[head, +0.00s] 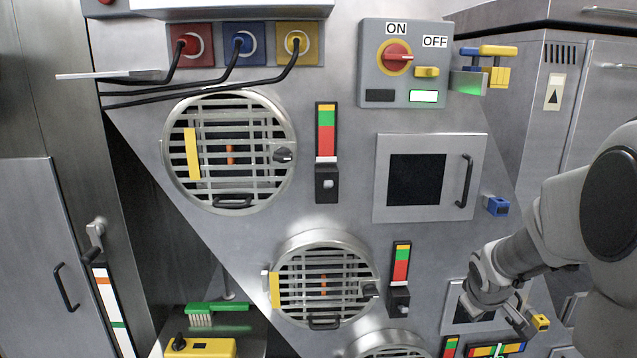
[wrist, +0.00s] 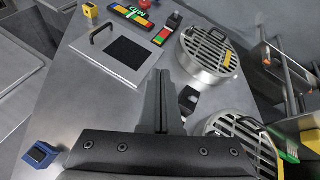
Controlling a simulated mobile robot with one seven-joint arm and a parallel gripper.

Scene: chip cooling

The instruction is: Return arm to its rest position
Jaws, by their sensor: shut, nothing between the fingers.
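My gripper (head: 518,326) is at the lower right of the head view, at the end of my grey arm. It is in front of the lower right part of the metal panel (head: 345,225). In the wrist view my gripper (wrist: 162,76) shows as two dark fingers closed together, with nothing between them. The fingers point towards the panel, between a square hatch with a dark window (wrist: 127,50) and a round grille (wrist: 213,50). Whether the fingers touch the panel cannot be told.
Round grilles (head: 232,196) stick out of the panel. A hatch with a handle (head: 470,185), a switch box (head: 375,85) and a blue block (head: 497,206) are near my arm. A green brush (head: 217,307) lies at lower left above a yellow box (head: 200,348). Black cables hang at upper left.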

